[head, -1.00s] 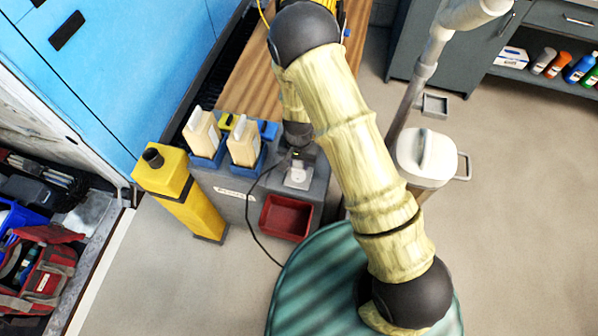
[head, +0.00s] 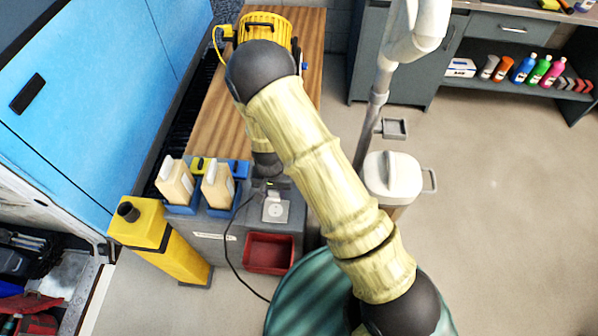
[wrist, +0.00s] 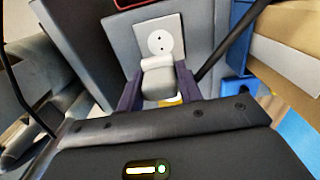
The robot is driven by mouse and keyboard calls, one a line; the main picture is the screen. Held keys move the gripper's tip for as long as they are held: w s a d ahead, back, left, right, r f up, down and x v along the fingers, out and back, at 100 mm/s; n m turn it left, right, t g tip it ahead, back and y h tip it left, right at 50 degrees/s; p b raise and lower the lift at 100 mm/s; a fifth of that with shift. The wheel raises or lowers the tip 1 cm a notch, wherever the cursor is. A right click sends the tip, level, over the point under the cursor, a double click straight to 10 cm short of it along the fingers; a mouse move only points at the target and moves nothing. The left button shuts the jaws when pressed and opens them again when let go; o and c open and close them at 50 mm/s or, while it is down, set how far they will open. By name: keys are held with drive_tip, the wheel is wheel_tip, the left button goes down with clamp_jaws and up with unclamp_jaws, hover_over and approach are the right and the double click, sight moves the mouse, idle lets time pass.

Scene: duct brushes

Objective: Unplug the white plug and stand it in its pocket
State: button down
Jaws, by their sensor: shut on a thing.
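The white plug (wrist: 158,78) is between the two dark fingers of my gripper (wrist: 158,90) in the wrist view, and the fingers are shut on it. The white socket plate (wrist: 160,36) is just beyond the plug, with its face and two holes uncovered. In the head view my gripper (head: 272,187) is small and dark beside the socket plate (head: 276,211), on top of the grey cabinet. The plug is hard to make out there. A black cord (head: 232,262) hangs from near the gripper to the floor. I cannot tell for certain which pocket is the plug's.
Two cream bottles (head: 217,186) stand in blue holders left of the gripper, with a blue block (head: 239,169) behind. A red tray (head: 269,252) is on the cabinet front. A yellow container (head: 160,238) stands at left and a white-lidded bin (head: 392,180) at right.

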drive_tip(key=w+d+r, duration=0.2)
drive_tip(key=w+d, duration=0.5)
drive_tip(key=d, duration=0.3)
drive_tip(key=w+d+r+n, duration=0.1)
drive_tip(key=w+d+r, duration=0.1)
drive_tip(key=w+d, duration=0.5)
drive_tip(key=d, duration=0.3)
drive_tip(key=shift+w+d+r+n, duration=0.2)
drive_tip(key=shift+d+r+n, duration=0.1)
drive_tip(key=shift+r, duration=0.05)
drive_tip(key=shift+a, duration=0.15)
